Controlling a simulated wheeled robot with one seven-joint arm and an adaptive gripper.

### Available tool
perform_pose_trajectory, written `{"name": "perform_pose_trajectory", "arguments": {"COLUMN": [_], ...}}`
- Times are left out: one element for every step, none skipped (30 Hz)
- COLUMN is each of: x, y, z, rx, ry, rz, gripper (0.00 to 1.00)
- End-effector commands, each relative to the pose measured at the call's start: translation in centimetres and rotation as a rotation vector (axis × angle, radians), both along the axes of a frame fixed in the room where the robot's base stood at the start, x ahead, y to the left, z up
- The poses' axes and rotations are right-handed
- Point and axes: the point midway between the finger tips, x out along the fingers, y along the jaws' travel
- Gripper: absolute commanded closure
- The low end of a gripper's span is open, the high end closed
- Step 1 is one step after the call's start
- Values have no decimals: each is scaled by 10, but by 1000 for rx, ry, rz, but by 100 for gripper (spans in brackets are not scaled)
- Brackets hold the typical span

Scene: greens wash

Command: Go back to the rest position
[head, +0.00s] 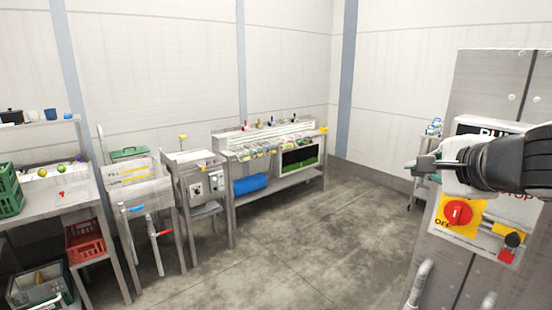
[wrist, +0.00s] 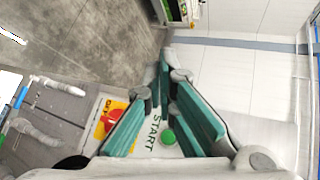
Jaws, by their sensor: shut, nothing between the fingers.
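My gripper (head: 422,163) is at the right of the head view, in front of a grey metal cabinet (head: 495,85) with a control panel. Its fingers are shut and hold nothing. In the wrist view the green-padded fingers (wrist: 165,75) come together over the panel. A red rotary switch (head: 458,213) on a yellow plate, marked OFF, sits below the gripper. It also shows in the wrist view (wrist: 112,115). A green button (wrist: 168,137) beside the word START shows between the fingers. My arm hides part of the panel's lettering.
A steel sink (head: 140,190) and a small control stand (head: 205,185) are along the left wall. A bench (head: 285,178) with bagged greens and a blue roll (head: 250,184) stands at the back. Crates (head: 85,240) are at the left. The middle floor (head: 290,245) is clear.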

Motion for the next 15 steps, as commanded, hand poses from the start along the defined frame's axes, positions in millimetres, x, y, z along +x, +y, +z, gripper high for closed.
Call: {"name": "perform_pose_trajectory", "arguments": {"x": [-7, -12, -19, -25, -32, -42, -49, -57, -69, -78, -87, -99, -108, -117, -129], "y": [23, 35, 51, 62, 72, 86, 94, 102, 111, 117, 122, 126, 129, 131, 131], "z": [3, 2, 1, 0, -2, -6, -9, -13, -19, -23, -28, -34, -39, -44, -50], "rx": [-64, -106, -162, -203, -245, -302, -345, -389, -447, -492, -538, -599, -646, -694, -757], "ry": [3, 8, 18, 26, 36, 49, 62, 74, 94, 111, 127, 151, 172, 192, 223], "rz": [95, 151, 226, 281, 336, 408, 459, 511, 577, 625, 671, 731, 775, 816, 869], "gripper": [100, 100, 100, 100, 100, 100, 100, 100, 100, 100, 100, 100, 100, 100, 100]}}
